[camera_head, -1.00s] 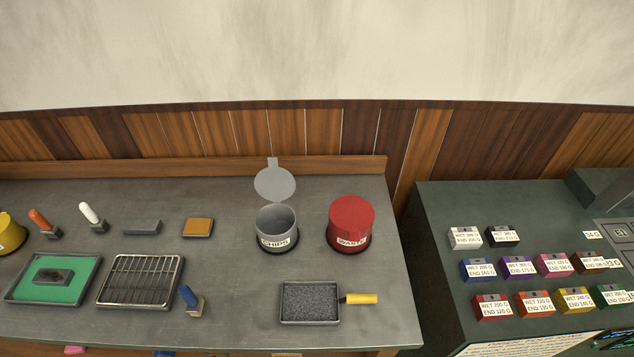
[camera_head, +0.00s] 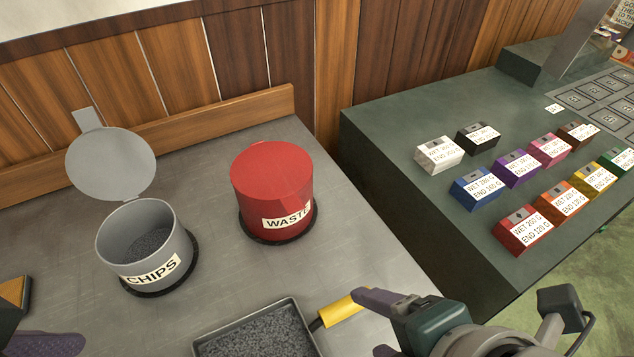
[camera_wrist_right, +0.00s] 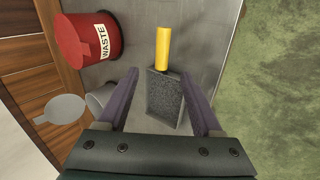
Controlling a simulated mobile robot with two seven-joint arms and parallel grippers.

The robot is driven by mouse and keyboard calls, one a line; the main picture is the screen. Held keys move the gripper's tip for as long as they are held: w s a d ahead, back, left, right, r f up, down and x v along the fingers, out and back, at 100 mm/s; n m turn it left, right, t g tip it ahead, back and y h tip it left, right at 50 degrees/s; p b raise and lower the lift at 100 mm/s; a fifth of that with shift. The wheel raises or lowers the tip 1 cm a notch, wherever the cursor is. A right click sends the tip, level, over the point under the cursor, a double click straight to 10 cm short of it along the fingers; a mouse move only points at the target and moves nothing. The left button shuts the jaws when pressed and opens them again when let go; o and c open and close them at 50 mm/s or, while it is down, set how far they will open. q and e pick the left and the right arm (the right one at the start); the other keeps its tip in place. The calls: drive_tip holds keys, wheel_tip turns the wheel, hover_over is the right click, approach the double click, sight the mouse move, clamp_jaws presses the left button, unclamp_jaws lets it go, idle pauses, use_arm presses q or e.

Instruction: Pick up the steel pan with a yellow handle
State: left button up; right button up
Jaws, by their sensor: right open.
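The steel pan (camera_head: 258,335) lies on the grey bench at the bottom of the head view, cut off by the frame edge. It holds dark grey granules. Its yellow handle (camera_head: 341,311) points right. My right gripper (camera_head: 374,324) is open, with one purple finger close to the handle's right end; contact is unclear. In the right wrist view the pan (camera_wrist_right: 164,98) appears between the spread fingers (camera_wrist_right: 160,72), and the handle (camera_wrist_right: 162,48) extends beyond the fingertips. A purple finger of my left gripper (camera_head: 42,343) shows at the bottom left; its opening is hidden.
A grey CHIPS can (camera_head: 145,245) with its lid raised and a red WASTE can (camera_head: 272,190) stand behind the pan. A dark green counter (camera_head: 400,195) with several coloured labelled boxes is at right, beyond a gap. Bare bench surrounds the pan.

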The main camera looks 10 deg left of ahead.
sight(342, 312)
drive_tip(key=b+x, duration=0.1)
drive_tip(key=x, duration=0.4)
drive_tip(key=shift+f, duration=0.3)
drive_tip(key=b+x, duration=0.1)
drive_tip(key=x, duration=0.1)
drive_tip(key=b+x, duration=0.1)
drive_tip(key=x, duration=0.2)
drive_tip(key=shift+s+a, duration=0.1)
drive_tip(key=shift+s, duration=0.15)
drive_tip(key=c, duration=0.4)
clamp_jaws()
